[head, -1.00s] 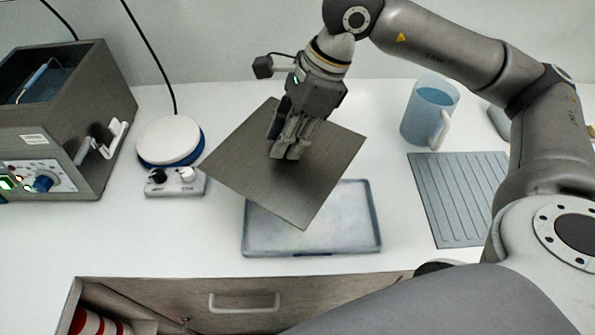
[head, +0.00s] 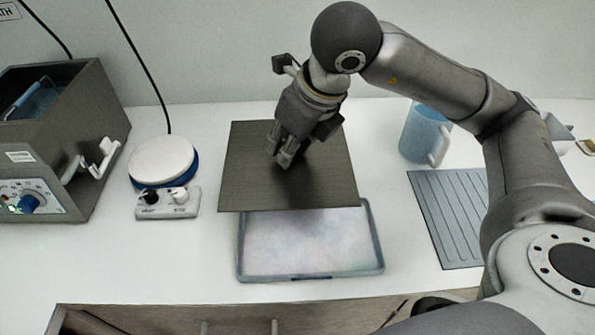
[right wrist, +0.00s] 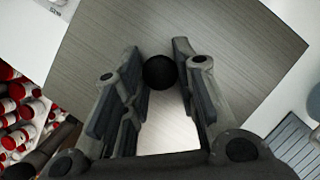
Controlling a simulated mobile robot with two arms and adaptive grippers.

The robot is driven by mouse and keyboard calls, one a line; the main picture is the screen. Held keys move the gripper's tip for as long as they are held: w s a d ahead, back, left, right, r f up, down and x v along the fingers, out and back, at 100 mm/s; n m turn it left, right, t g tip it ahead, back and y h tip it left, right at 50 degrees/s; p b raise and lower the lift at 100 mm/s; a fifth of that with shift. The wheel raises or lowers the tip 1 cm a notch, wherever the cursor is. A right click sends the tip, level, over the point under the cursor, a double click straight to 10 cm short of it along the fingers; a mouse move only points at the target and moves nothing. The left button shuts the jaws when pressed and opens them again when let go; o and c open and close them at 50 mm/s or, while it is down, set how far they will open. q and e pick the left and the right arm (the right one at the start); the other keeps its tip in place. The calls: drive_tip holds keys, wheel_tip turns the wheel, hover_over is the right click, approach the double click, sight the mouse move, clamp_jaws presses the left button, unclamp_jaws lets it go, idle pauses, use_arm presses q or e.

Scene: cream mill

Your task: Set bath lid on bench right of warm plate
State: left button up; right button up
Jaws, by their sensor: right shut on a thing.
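The bath lid (head: 250,180) is a flat grey square plate. My right gripper (head: 283,160) is shut on its dark round knob (right wrist: 160,72), seen between the fingers in the right wrist view. The lid is over the bench (head: 190,255) and covers the back part of a shallow tray; I cannot tell its exact height. The warm plate (head: 162,160), a white disc with a blue rim and a control box in front, stands left of the lid. The open water bath (head: 70,150) is at the far left. My left gripper is not in view.
The shallow blue-edged tray (head: 310,274) lies below the lid at the front. A blue jug (head: 425,135) and a grey ribbed mat (head: 437,215) are on the right. An open drawer with red-and-white items (right wrist: 20,120) shows in the right wrist view.

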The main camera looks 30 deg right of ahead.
drive_tip(key=w+d+f, duration=0.1)
drive_tip(key=w+d, duration=0.1)
drive_tip(key=w+d+f+p, duration=0.1)
drive_tip(key=w+d, duration=0.1)
drive_tip(key=w+d+f+p, duration=0.1)
drive_tip(key=w, duration=0.1)
drive_tip(key=shift+w+d+f, duration=0.15)
drive_tip(key=shift+d+f, duration=0.1)
drive_tip(key=shift+d, duration=0.15)
drive_tip(key=f, duration=0.1)
drive_tip(key=w+d+f, duration=0.1)
drive_tip(key=w+f, duration=0.1)
drive_tip(key=f, duration=0.1)
drive_tip(key=shift+w+d+f+p, duration=0.1)
drive_tip(key=shift+w+d+p, duration=0.1)
drive_tip(key=shift+d+p, duration=0.2)
drive_tip(key=shift+w+d+f, duration=0.25)
drive_tip(key=shift+w+f, duration=0.1)
drive_tip(key=shift+f, duration=0.15)
drive_tip(key=f, duration=0.1)
drive_tip(key=f+p, duration=0.1)
drive_tip(key=f, duration=0.1)
drive_tip(key=shift+w+d+p, duration=0.15)
drive_tip(key=shift+w+p, duration=0.05)
drive_tip(key=shift+p, duration=0.1)
drive_tip(key=shift+f, duration=0.4)
drive_tip(key=o, duration=0.9)
drive_tip(key=shift+o, duration=0.2)
